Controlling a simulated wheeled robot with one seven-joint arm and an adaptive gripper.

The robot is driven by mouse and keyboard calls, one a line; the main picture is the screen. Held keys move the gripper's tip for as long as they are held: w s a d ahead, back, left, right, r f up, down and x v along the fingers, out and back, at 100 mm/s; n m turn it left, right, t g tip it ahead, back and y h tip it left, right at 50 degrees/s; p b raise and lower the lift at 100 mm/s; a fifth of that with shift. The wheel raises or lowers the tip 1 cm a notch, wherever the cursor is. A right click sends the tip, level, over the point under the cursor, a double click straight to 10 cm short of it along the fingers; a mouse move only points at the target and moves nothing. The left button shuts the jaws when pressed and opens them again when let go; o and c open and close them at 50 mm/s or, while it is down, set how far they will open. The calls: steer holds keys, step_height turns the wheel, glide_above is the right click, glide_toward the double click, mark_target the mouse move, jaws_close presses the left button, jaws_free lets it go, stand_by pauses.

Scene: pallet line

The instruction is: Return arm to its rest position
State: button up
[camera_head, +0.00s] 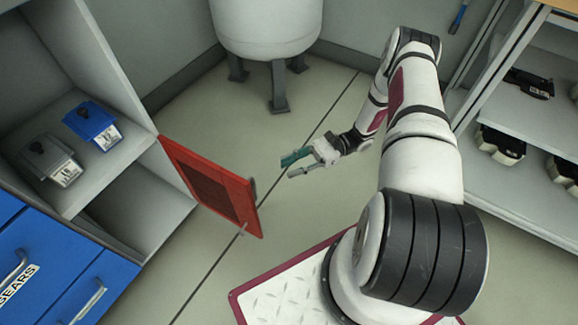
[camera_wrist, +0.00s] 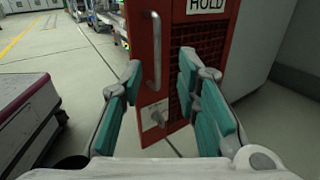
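My gripper (camera_head: 292,165) hangs in free air to the right of the red door, in the head view. In the wrist view my gripper (camera_wrist: 160,112) shows its two teal-padded fingers spread apart with nothing between them. My arm reaches up from the base and bends down toward the gripper. The red door (camera_head: 212,185) stands open from the grey cabinet. In the wrist view the red door (camera_wrist: 146,70) faces the gripper, with a metal handle, a knob and a HOLD label. The gripper is apart from the handle.
The grey cabinet shelf (camera_head: 95,170) holds a blue box (camera_head: 92,124) and a grey box (camera_head: 47,160). Blue drawers (camera_head: 50,265) stand below left. A white tank (camera_head: 268,25) stands at the back. A shelf rack (camera_head: 530,130) with dark items is at right. Floor between is clear.

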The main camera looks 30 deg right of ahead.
stand_by(0.3)
step_height(320, 180, up, 24)
steer(key=s+a+n+g+h, duration=0.1)
steer(key=a+n+g+h, duration=0.2)
steer(key=n+g+h, duration=0.5)
steer(key=s+a+r+n+t+h, duration=0.25)
steer(key=s+r+n+h, duration=0.25)
steer(key=s+r, duration=0.55)
steer(key=s+r+n+t+h, duration=0.3)
steer(key=s, duration=0.5)
steer(key=s+r+n+t+h, duration=0.2)
steer(key=s, duration=0.5)
step_height(320, 180, up, 38)
steer(key=t+p, duration=0.4)
steer(key=p, duration=3.2)
